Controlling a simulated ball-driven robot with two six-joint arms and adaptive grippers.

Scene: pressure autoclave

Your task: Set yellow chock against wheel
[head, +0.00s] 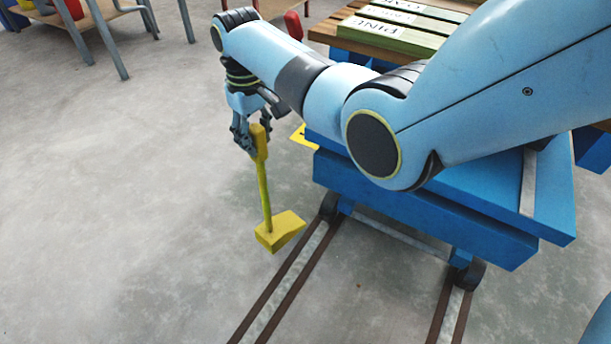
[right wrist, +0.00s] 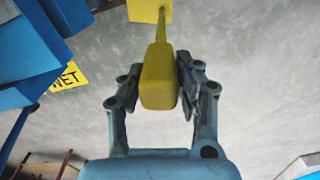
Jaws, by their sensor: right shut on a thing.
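The yellow chock (head: 278,232) is a wedge on a long yellow handle with a thick grip at its top. My right gripper (head: 254,142) is shut on that grip, with the handle hanging down nearly upright. The wedge is left of the near-left wheel (head: 328,206) of the blue cart, apart from it in the picture. I cannot tell whether the wedge touches the floor. In the right wrist view, the fingers (right wrist: 160,88) hold the grip, and part of the wedge (right wrist: 150,10) shows at the top edge. My left gripper is not in view.
The blue cart (head: 420,205) stands on two dark rails (head: 290,290), with another wheel (head: 470,274) at right. A yellow sign (right wrist: 68,78) reading "WET" is beside it. Labelled green boards (head: 395,35) lie behind.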

